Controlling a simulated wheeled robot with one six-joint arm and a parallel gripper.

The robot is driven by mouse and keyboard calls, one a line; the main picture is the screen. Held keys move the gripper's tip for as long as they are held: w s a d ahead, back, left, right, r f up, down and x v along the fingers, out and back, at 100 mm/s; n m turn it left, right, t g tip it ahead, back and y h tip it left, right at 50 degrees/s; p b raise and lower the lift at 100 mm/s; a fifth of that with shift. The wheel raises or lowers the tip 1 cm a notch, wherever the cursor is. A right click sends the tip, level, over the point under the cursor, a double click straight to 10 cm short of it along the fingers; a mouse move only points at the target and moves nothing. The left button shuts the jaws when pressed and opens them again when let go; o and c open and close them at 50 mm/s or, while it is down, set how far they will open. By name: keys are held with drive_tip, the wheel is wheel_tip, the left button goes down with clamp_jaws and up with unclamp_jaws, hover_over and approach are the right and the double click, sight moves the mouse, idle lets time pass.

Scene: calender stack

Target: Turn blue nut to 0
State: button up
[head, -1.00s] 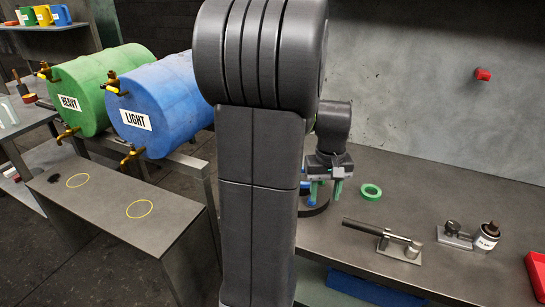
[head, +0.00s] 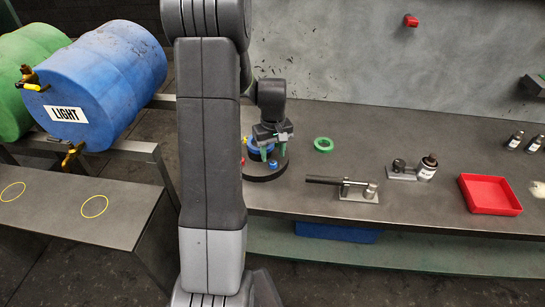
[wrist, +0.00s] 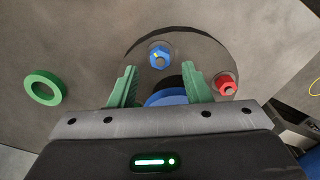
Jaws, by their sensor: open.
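The blue nut (wrist: 159,56) sits on a dark round base (wrist: 205,52) on the workbench. A small yellowish mark shows on it; no scale or 0 is readable. It also shows small in the head view (head: 273,164). My gripper (wrist: 160,75) has green fingers spread apart with nothing held between them. It is above the base, and the blue nut appears just beyond the fingertips in the wrist view. A larger blue round part (wrist: 167,98) lies between the fingers in that view, partly hidden by my gripper. A red nut (wrist: 228,86) is to the right.
A green ring (head: 323,145) lies on the bench beside the base. The grey wall (head: 350,60) is behind. A blue barrel (head: 95,85) is at left.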

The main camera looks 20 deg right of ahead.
sight(273, 162)
drive_tip(key=shift+f, duration=1.6)
clamp_jaws()
drive_tip(key=shift+m, duration=0.3)
